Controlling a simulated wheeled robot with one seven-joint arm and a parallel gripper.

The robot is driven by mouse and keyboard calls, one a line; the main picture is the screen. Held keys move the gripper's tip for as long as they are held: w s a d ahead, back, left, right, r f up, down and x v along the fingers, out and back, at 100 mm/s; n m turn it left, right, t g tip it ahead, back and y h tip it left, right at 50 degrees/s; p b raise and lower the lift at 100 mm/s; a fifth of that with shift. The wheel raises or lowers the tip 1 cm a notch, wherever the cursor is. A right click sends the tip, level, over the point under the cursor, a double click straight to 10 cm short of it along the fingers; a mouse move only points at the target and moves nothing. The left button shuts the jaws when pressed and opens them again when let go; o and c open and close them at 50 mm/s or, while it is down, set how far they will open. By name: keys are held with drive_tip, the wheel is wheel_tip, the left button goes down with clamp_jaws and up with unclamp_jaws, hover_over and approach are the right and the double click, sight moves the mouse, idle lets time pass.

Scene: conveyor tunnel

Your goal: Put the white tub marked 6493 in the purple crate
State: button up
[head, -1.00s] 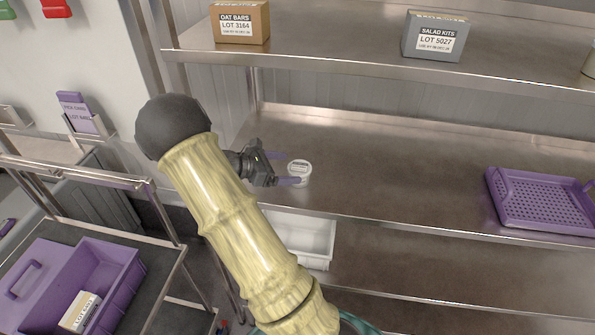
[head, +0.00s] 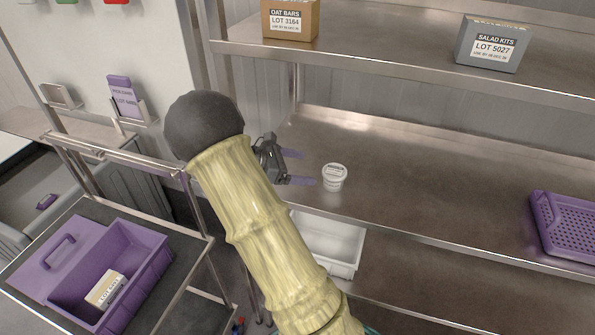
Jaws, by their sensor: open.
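A small white tub (head: 335,177) with a printed lid and side label stands upright on the steel middle shelf, near its front edge. The print is too small to read. My gripper (head: 307,168) is open and empty, just left of the tub, its two purple fingers pointing right towards it. The fingertips look apart from the tub. A purple crate (head: 150,262) with a handled side sits on a dark cart at lower left. A white-labelled carton (head: 106,289) lies in it.
An oat bars carton (head: 291,18) and a grey salad kits box (head: 492,45) stand on the upper shelf. A perforated purple tray (head: 570,226) lies right on the middle shelf. A white bin (head: 335,243) is below. A card holder (head: 126,103) hangs at left.

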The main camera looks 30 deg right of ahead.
drive_tip(key=s+a+f+m+t+y+b, duration=0.1)
drive_tip(key=s+a+m+t+y, duration=0.2)
drive_tip(key=s+a+m+y, duration=0.3)
drive_tip(key=s+a+f+m+t+y+b, duration=0.1)
drive_tip(key=s+a+f+m+t+y, duration=0.1)
drive_tip(key=s+a+m+y, duration=0.5)
drive_tip(key=s+a+m+t, duration=0.1)
drive_tip(key=s+a, duration=0.1)
drive_tip(key=a, duration=0.3)
drive_tip(key=shift+s+a+f+m, duration=0.2)
drive_tip(key=shift+s+f+m, duration=0.1)
drive_tip(key=shift+m, duration=0.1)
